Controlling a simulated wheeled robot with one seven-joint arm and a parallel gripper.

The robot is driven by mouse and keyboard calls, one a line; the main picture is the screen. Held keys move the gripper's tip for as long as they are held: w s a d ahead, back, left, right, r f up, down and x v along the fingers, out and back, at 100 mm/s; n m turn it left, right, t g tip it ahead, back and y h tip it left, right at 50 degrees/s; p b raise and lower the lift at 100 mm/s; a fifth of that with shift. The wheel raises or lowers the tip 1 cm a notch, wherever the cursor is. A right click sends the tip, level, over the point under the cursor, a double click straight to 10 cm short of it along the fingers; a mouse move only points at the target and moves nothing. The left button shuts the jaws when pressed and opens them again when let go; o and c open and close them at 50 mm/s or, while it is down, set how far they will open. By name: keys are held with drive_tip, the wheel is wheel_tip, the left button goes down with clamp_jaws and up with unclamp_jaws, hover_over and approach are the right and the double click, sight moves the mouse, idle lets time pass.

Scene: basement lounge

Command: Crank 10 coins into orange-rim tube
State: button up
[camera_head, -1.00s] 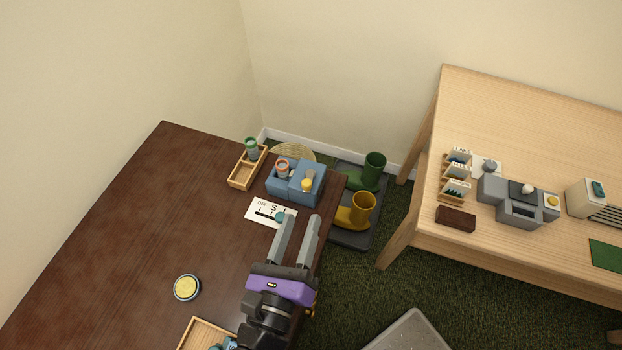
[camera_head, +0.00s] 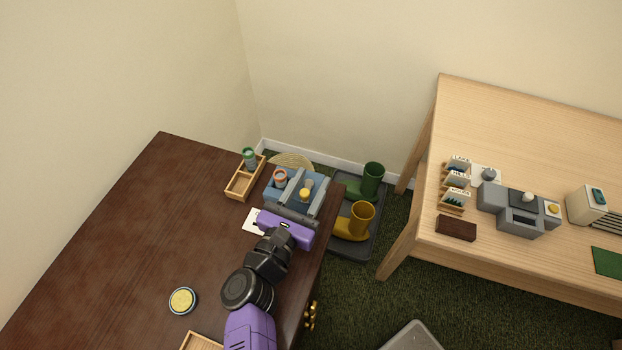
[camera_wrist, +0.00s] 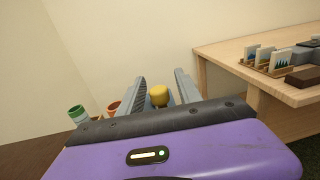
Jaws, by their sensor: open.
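The blue coin machine (camera_head: 277,193) stands near the far right corner of the dark table. A yellow knob (camera_head: 306,194) sits on its right part; it also shows in the wrist view (camera_wrist: 159,97). The orange-rim tube (camera_head: 280,179) stands upright at the machine's left part; its orange rim shows in the wrist view (camera_wrist: 113,106). My gripper (camera_head: 307,179) is open over the machine, with one finger on each side of the knob; a gap shows on both sides in the wrist view. Whether coins are in the tube cannot be told.
A green-rim tube (camera_head: 249,158) stands in a wooden tray (camera_head: 239,188) left of the machine. A white card (camera_head: 252,222) is mostly hidden by my gripper. A round yellow tin (camera_head: 182,300) lies nearer. Boots (camera_head: 361,216) stand on the floor beside the table. The table's left is clear.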

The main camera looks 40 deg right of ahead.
drive_tip(key=shift+w+d, duration=0.1)
drive_tip(key=shift+d, duration=0.05)
drive_tip(key=shift+c, duration=0.2)
clamp_jaws()
